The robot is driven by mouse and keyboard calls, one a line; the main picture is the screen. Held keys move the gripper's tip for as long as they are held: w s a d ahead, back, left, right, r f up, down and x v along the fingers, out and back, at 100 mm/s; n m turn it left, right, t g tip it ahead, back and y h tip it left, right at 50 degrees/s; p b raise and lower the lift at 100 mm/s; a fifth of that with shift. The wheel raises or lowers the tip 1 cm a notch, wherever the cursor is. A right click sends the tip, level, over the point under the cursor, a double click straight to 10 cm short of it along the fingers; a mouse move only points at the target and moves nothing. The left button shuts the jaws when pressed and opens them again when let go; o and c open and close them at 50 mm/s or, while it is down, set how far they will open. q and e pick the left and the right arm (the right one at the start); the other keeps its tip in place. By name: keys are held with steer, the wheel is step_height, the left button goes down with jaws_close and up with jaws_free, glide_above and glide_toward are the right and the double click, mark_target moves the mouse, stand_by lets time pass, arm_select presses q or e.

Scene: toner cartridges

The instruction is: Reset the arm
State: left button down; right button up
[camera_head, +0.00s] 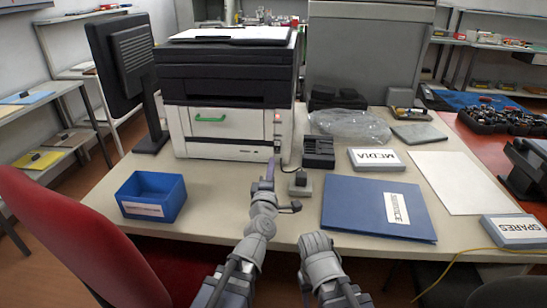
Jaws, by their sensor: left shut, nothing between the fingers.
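My left arm reaches forward over the middle of the table (228,200). My left gripper (269,171) is shut and empty, with its tips pointing at the lower right front of the printer (222,100). I cannot tell whether it touches the printer. My right arm (322,262) is at the table's front edge, to the right of the left arm. Its gripper does not show. No toner cartridge can be made out for sure.
A blue bin (150,198) stands at left. A small grey block (300,184) and black holder (318,152) stand right of my left gripper. A blue SERVICE folder (360,208), MEDIA box (375,159) and SPARES box (514,231) lie at right. A red chair (75,235) is front left.

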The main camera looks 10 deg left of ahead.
arm_select(q)
steer(key=shift+s, duration=0.4)
steer(key=shift+r, duration=0.1)
